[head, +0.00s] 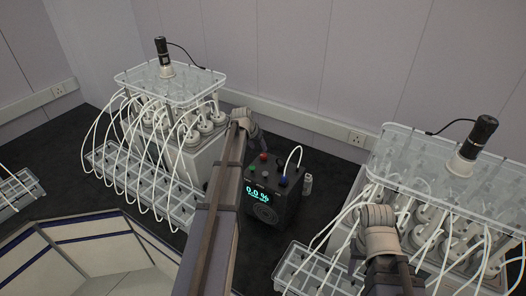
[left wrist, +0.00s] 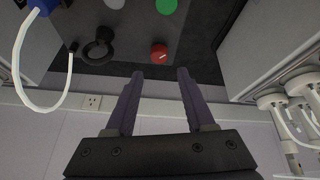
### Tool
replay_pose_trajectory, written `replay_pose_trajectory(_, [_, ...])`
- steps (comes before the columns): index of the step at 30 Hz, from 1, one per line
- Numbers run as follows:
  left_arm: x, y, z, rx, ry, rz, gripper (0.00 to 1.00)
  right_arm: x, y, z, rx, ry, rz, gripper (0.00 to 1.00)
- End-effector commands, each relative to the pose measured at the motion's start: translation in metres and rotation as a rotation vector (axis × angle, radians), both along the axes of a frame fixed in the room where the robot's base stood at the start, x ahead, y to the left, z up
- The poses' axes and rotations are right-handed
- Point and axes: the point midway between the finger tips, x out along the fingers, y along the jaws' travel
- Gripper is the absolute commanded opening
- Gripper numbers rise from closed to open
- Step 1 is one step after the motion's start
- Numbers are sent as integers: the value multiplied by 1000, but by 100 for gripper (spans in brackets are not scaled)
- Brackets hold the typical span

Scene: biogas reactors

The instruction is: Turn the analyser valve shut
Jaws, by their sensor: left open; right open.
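The analyser (head: 272,207) is a dark box with a lit display reading 0.0 % and coloured knobs on top. Its red knob (head: 263,157) has a pale line on its face and also shows in the left wrist view (left wrist: 158,53). A green knob (head: 252,170) and a blue part (head: 283,181) are nearby. Which one is the valve is not labelled. My left gripper (left wrist: 160,73) is open and empty, with the red knob just beyond the gap between its fingertips. My right forearm shows in the head view; its fingers are hidden there.
A reactor rig (head: 170,85) with white tubes stands left of the analyser, and another (head: 435,165) stands at the right. A white tube (left wrist: 22,75) loops from the analyser's blue part. The wall is close behind.

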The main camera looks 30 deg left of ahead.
Motion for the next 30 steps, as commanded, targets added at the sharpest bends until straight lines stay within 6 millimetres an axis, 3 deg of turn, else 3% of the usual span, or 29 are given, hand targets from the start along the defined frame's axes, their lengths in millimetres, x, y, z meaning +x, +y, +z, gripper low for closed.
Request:
replay_pose_trajectory(1, [10,1,2,23,27,-61,61,0,0,5,0,0,-1,50])
replay_pose_trajectory(4, [13,1,1,57,68,-154,70,0,0,7,1,1,-3,50])
replay_pose_trajectory(14, [12,0,-5,71,86,-198,70,0,0,3,0,1,-2,50])
replay_pose_trajectory(20, [18,-1,-19,71,85,-197,70,0,0,-11,0,1,5,50])
replay_pose_trajectory(30, [34,-1,-60,70,84,-196,70,0,0,-52,-1,0,17,50])
